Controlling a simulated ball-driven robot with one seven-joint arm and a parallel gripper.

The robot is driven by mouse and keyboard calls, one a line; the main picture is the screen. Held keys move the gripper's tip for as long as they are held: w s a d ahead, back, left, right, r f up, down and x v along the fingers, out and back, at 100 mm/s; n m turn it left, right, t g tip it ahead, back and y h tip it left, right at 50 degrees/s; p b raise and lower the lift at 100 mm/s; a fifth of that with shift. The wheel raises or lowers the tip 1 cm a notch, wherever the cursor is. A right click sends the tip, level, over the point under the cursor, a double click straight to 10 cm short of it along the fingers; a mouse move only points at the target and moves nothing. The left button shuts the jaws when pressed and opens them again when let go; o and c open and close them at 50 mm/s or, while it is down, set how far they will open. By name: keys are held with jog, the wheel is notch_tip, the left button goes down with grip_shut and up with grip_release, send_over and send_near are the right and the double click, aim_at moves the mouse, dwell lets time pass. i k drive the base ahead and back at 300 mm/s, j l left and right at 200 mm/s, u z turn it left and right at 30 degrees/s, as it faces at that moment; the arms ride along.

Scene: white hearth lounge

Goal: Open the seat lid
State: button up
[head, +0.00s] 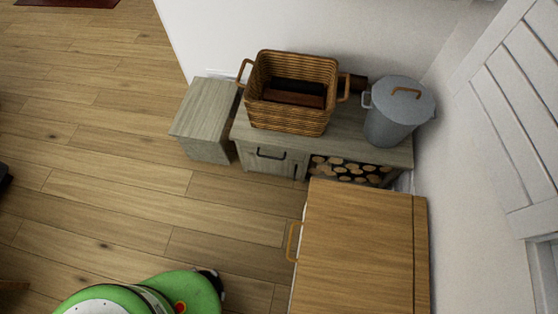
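The seat lid (355,250) is a flat, light-brown wooden panel at the lower right of the head view. It appears to lie flat and shut on the seat box. A wooden handle (293,242) sticks out at its left edge. A narrow wooden strip (421,250) runs along its right side, by the wall. Most of the seat box below is hidden, and the near end is cut off by the frame. My gripper is not in view. A green and white part of my own body shows at the bottom left, apart from the lid.
Behind the seat, a grey-wood bench (345,133) with stacked logs (345,168) holds a wicker basket (292,95) and a grey lidded bin (397,112). A grey-wood box (206,118) stands beside it. White walls bound the back and right. The wood floor (130,190) left of the lid is clear.

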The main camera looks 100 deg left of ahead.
aim_at(356, 256)
jog(key=k+j+u, duration=0.1)
jog(key=k+u, duration=0.3)
jog(key=k+j+u, duration=0.2)
jog(key=k+u, duration=0.15)
jog(key=k+j, duration=0.15)
jog(key=k, duration=0.15)
jog(key=k+j, duration=0.15)
jog(key=i+l+z, duration=0.3)
jog(key=i+l, duration=0.05)
